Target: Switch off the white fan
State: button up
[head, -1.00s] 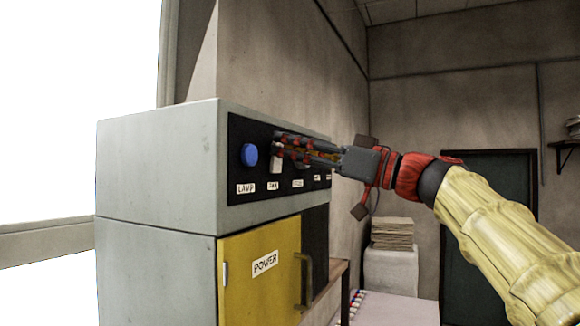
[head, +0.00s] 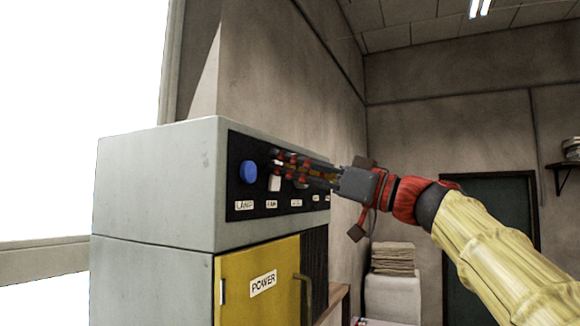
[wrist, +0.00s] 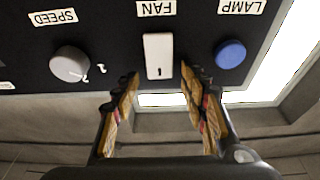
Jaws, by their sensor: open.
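No fan shows in these views. In the head view the switch (head: 274,183) is partly behind the fingers. My gripper (wrist: 160,80) is open and empty, its two fingertips to either side of the switch's near end. I cannot tell whether they touch the panel. In the head view my gripper (head: 277,165) reaches the panel from the right.
A blue LAMP button (wrist: 230,54) and a white SPEED knob (wrist: 70,64) flank the switch. The panel is on a grey cabinet (head: 160,190) with a yellow POWER door (head: 255,285) below. A stack of folded cloth (head: 393,258) stands behind, on the right.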

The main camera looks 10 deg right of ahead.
jog(key=v, duration=1.2)
dwell(0.3)
